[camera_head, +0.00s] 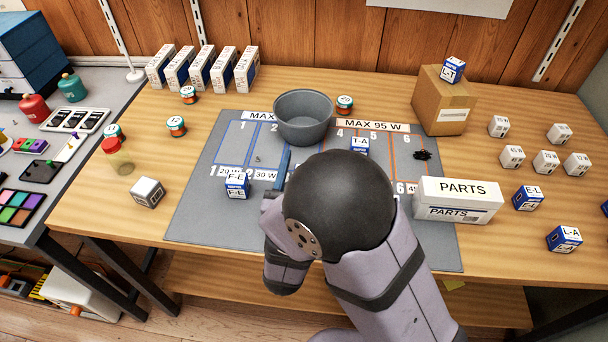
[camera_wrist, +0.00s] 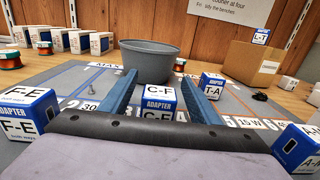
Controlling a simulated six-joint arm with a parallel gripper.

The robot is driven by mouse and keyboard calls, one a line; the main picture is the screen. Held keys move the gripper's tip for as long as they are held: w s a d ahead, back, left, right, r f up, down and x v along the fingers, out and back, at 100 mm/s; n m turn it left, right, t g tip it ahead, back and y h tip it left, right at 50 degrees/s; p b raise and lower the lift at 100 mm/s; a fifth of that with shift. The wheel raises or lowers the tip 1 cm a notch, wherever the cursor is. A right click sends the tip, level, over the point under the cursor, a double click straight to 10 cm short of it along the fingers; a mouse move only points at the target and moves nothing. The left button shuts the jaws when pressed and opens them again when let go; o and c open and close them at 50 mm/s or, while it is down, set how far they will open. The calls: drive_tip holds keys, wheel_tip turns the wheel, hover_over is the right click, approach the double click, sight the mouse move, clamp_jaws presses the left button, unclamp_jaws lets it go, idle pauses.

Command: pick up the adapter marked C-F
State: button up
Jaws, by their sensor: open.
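The adapter marked C-F (camera_wrist: 158,104) is a small blue and white box on the grey mat (camera_head: 205,205). In the wrist view it stands between the two blue fingers of my gripper (camera_wrist: 160,78), which are apart with a gap on each side of it. Its lower part is hidden by my gripper's body. In the head view my arm hides this adapter, and only one blue finger shows.
Adapter F-E (camera_head: 237,185) stands left of my gripper, adapter T-A (camera_wrist: 212,85) to its right, beyond C-F. A grey bowl (camera_head: 303,118) is behind. A white PARTS box (camera_head: 457,200) stands right of my arm. Another adapter (camera_wrist: 298,150) is at the wrist view's right edge.

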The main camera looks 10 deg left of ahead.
drive_tip(key=shift+w, duration=1.1)
drive_tip(key=c, duration=1.1)
drive_tip(key=shift+c, duration=0.2)
wheel_tip(320, 180, up, 10)
drive_tip(key=p, duration=0.1)
drive_tip(key=shift+p, duration=0.35)
